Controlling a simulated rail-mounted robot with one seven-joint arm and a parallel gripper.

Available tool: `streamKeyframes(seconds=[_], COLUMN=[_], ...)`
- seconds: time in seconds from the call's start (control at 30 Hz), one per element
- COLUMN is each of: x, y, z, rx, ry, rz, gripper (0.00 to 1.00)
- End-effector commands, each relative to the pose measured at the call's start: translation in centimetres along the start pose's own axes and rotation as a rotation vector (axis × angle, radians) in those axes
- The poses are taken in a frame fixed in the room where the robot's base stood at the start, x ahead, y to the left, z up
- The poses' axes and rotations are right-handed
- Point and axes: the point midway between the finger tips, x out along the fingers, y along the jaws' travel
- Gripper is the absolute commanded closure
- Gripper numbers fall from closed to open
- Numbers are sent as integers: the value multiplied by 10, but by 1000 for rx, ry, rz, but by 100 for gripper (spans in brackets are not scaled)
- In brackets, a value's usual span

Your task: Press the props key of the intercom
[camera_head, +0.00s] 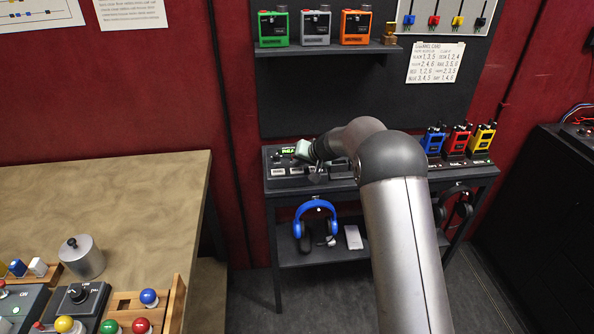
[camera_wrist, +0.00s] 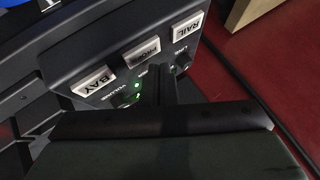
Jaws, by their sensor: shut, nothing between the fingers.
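The intercom is a dark box (camera_wrist: 112,52) in the wrist view with three white keys, seen at a tilt. The props key (camera_wrist: 141,50) is in the middle, between the BAY key (camera_wrist: 93,82) and the RAIL key (camera_wrist: 186,28). My gripper (camera_wrist: 162,70) is shut and empty. Its fingertips show just below the props key in the picture; whether they touch the box I cannot tell. In the head view my gripper (camera_head: 315,172) is over the left part of the dark cart's top, and my arm hides much of that area.
Knobs marked VOLUME (camera_wrist: 124,99) and LINE (camera_wrist: 182,60) sit beside the keys, with a lit green light (camera_wrist: 137,86). The cart (camera_head: 480,171) carries several radios at right. A wooden table (camera_head: 130,195) stands at left.

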Motion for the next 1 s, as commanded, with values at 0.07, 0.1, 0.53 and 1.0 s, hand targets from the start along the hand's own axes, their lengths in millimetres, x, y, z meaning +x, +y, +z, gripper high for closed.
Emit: streamKeyframes(seconds=[0.07, 0.1, 0.53, 1.0], x=[0, 0, 0, 7], y=[0, 0, 0, 5], z=[0, 0, 0, 5], rx=[0, 0, 0, 1], ry=[0, 0, 0, 0], rz=[0, 0, 0, 0], gripper=[100, 100, 100, 100])
